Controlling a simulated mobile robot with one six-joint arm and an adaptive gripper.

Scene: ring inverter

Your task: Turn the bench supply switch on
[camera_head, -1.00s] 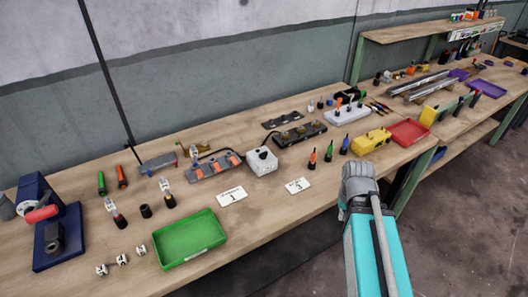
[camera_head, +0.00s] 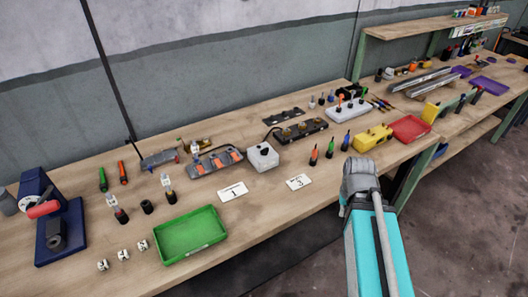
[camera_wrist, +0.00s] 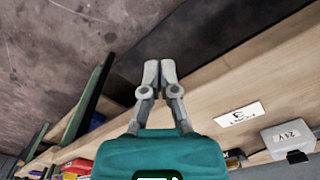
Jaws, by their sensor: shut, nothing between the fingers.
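A small white box (camera_head: 262,158) with a dark knob or switch on top stands on the bench, right of a grey strip with orange parts. It seems to be the bench supply. The wrist view shows a pale box (camera_wrist: 285,137) marked 24V at the lower right, with a black part at its edge. The switch position is too small to tell. My gripper (camera_wrist: 160,67) is shut and empty, its fingertips together, over the bench front edge and apart from the box. In the head view my arm hides the fingers.
A card marked 3 (camera_head: 299,182) lies near the front edge, and a card marked 1 (camera_head: 233,191) lies left of it.

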